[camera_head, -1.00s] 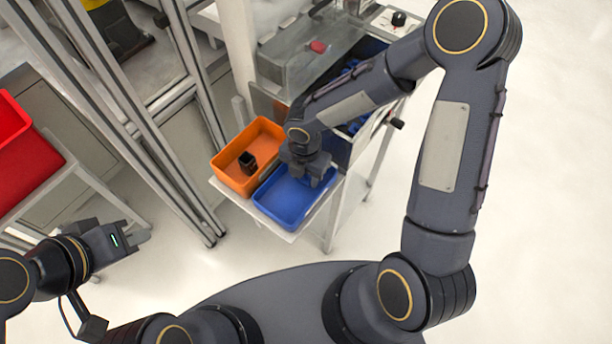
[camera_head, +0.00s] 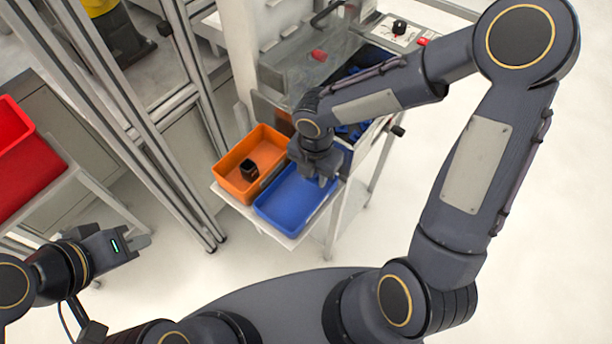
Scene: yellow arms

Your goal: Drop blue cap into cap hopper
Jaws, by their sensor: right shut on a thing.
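My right gripper (camera_head: 324,181) points down over the right part of the blue bin (camera_head: 284,213), near its back right edge. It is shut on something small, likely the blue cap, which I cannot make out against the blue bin. Blue pieces (camera_head: 352,132) lie in a compartment of the machine behind my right forearm, which partly hides it; I cannot tell whether this is the cap hopper. My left gripper (camera_head: 146,242) is far to the left, away from the bins, with its fingers seen side-on and no object visible at them.
An orange bin (camera_head: 229,171) holding a black piece (camera_head: 249,169) stands left of the blue bin. A red piece (camera_head: 319,55) lies on the machine's grey top. Metal frame posts (camera_head: 130,110) and a red bin (camera_head: 20,160) stand to the left. Open floor lies at right.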

